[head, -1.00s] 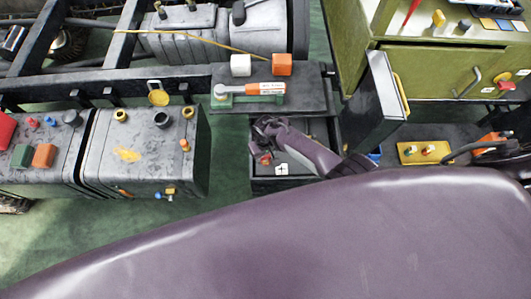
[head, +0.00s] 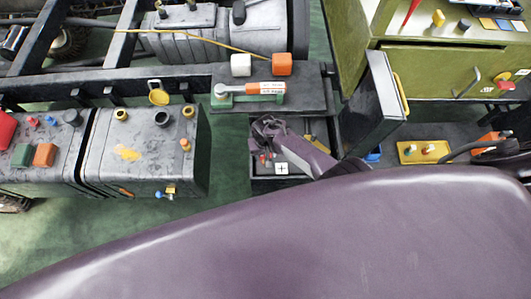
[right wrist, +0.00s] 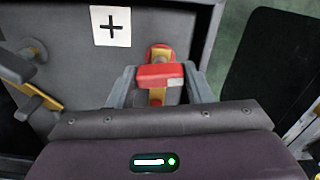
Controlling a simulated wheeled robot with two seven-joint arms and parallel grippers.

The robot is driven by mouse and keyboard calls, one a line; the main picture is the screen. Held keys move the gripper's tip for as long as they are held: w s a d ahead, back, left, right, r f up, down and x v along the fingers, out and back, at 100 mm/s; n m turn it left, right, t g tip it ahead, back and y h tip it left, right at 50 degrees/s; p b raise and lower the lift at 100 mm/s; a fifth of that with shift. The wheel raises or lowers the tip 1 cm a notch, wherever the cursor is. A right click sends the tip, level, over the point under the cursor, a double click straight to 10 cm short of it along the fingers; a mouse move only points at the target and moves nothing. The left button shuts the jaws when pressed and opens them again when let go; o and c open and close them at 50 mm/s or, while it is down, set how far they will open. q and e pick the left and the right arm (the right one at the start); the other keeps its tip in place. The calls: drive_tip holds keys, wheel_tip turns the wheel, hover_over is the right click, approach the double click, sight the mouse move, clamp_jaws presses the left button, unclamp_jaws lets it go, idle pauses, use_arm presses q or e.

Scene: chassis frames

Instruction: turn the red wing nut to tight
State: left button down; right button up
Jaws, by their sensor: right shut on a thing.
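The red wing nut (right wrist: 160,75) is in the right wrist view, a red bar over a yellow part with a round red piece behind it. My right gripper (right wrist: 160,86) has one finger on each side of the red bar and is shut on it. In the head view my right gripper (head: 264,150) reaches into the dark open box below the shelf, and only a bit of red shows there. The nut's base is partly hidden by the gripper. My left gripper is not in view.
A white card with a black plus (right wrist: 110,26) lies beside the nut, also seen in the head view (head: 281,168). A yellow-handled fitting (right wrist: 38,95) is at left. An orange-handled lever (head: 264,88) sits on the shelf above. A dark panel (head: 372,105) stands right of the box.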

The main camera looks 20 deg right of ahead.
drive_tip(key=o, duration=1)
drive_tip(key=shift+r, duration=0.1)
wheel_tip(320, 180, up, 6)
drive_tip(key=shift+r+p, duration=0.1)
drive_tip(key=shift+p, duration=0.95)
drive_tip(key=shift+w+r, duration=0.1)
drive_tip(key=shift+r, duration=0.65)
